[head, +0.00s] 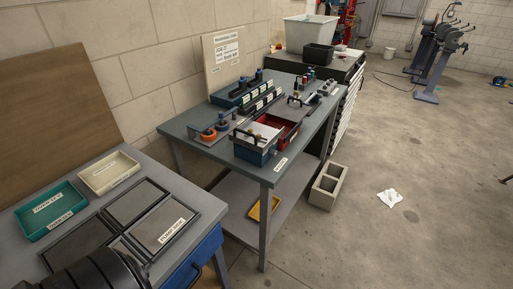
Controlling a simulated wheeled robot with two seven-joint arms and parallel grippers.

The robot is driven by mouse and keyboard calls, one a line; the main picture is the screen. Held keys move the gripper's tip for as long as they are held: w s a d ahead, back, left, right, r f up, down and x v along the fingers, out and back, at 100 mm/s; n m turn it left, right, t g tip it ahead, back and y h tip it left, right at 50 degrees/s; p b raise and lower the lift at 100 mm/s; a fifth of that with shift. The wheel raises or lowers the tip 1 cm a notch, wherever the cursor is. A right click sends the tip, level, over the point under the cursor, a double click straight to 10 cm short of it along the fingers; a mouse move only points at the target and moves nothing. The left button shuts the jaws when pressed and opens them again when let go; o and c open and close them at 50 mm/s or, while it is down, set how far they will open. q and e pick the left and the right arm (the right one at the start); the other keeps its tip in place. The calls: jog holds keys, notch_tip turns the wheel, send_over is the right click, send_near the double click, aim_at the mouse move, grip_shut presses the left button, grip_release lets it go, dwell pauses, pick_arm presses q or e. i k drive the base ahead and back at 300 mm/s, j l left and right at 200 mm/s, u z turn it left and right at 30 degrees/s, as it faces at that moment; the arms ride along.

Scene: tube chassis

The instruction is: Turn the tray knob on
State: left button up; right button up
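No part that I can clearly tell as the tray knob shows in the head view. On the grey-topped workbench (190,122), small round orange and blue parts (208,134) sit at the left end, too small to make out fully. A blue tray (253,153) with a pale top and a red tray (287,130) stand beside each other near the front edge. Neither of my grippers is in view. A dark ribbed part at the bottom left may be my arm.
A nearer table carries a teal tray (47,228), a cream tray (108,187) and several flat grey panels (135,201). A concrete block (327,186) stands on the floor beside the workbench. A white cloth (389,197) lies on the otherwise open floor at right.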

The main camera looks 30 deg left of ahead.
aim_at(273, 152)
jog(key=i+l+u, duration=0.1)
jog(key=u, duration=0.95)
